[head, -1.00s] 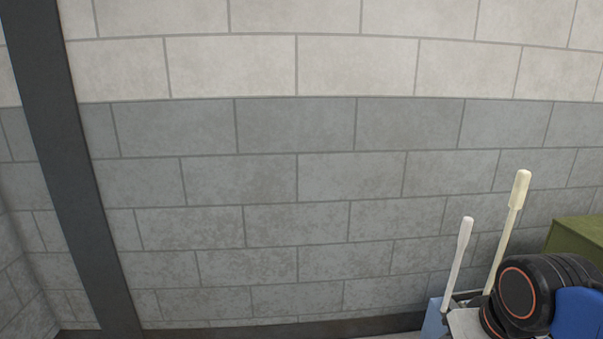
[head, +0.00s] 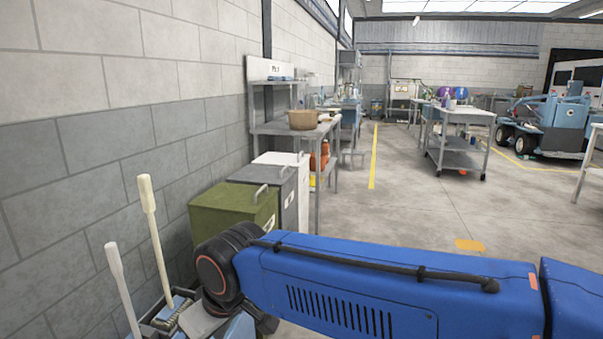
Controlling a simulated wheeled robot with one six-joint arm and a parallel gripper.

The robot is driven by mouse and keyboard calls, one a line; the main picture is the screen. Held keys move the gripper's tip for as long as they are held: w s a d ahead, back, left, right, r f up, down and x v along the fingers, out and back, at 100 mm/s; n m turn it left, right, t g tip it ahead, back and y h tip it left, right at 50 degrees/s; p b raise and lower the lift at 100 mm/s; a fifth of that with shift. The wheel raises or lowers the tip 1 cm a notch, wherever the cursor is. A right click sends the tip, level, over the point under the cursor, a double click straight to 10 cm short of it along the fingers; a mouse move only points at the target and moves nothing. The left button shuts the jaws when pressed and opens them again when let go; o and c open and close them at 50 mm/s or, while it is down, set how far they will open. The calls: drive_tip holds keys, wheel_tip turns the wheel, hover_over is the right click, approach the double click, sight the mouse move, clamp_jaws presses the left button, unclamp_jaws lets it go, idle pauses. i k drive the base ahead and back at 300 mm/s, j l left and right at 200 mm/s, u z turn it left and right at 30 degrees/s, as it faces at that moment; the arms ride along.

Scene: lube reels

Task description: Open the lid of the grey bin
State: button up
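The grey bin (head: 289,207) stands against the block wall in the head view, between a green bin and a white bin. Its dark grey lid (head: 262,174) looks shut and has a curved handle (head: 284,171) near its front edge. My blue arm crosses the lower part of the view, in front of the bins and nearer to me. My gripper is not in view.
The green bin (head: 234,209) is nearest, and the white bin (head: 281,158) is beyond the grey one. A metal shelf bench (head: 267,129) stands behind them. Mop handles (head: 148,194) rise at lower left. Open floor (head: 420,215) lies to the right.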

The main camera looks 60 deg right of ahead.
sight(260, 175)
drive_tip(key=z, duration=1.3)
